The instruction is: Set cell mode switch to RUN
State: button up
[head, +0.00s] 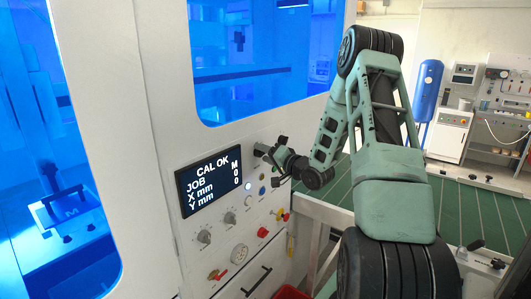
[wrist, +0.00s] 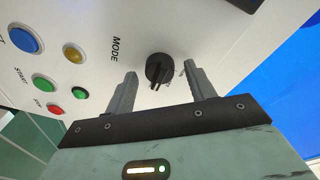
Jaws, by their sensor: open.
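The cell mode switch (wrist: 158,67) is a black rotary knob on the white panel, beside the printed word MODE. Its grip ridge points roughly down in the wrist view; its position label is too small and partly covered to read. My gripper (wrist: 160,74) is open, with one finger to the left and one to the right of the knob in the picture. I cannot tell whether either finger touches it. In the head view my gripper (head: 276,156) is at the panel, right of the screen, and hides the switch.
The screen (head: 209,183) reads CAL OK, JOB M, X mm 0, Y mm 0. Blue (wrist: 25,40), yellow (wrist: 74,52), green (wrist: 44,83) and red (wrist: 55,109) buttons sit near the switch. Below are grey knobs (head: 204,237) and a red-handled part (head: 263,232). A pale rail (head: 335,213) runs beside the panel.

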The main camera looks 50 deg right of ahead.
jog(key=c, duration=1)
jog(key=shift+f+n+b, duration=0.15)
jog(key=shift+n+b, duration=0.15)
jog(key=shift+b, duration=0.25)
jog(key=shift+d+f+n+t+y+b, duration=0.1)
jog(key=shift+n+t+y+b, duration=0.25)
jog(key=shift+n+b, duration=3.45)
jog(key=shift+a+n+t+y+b, duration=0.1)
jog(key=shift+n+y+b, duration=0.35)
jog(key=shift+n+b, duration=3.25)
jog(key=shift+d+f+n+t+y+b, duration=0.1)
jog(key=shift+n+t+y+b, duration=0.25)
jog(key=shift+n+b, duration=3.45)
jog(key=m+b, duration=0.3)
jog(key=shift+r+b, duration=0.1)
jog(key=shift+b, duration=0.3)
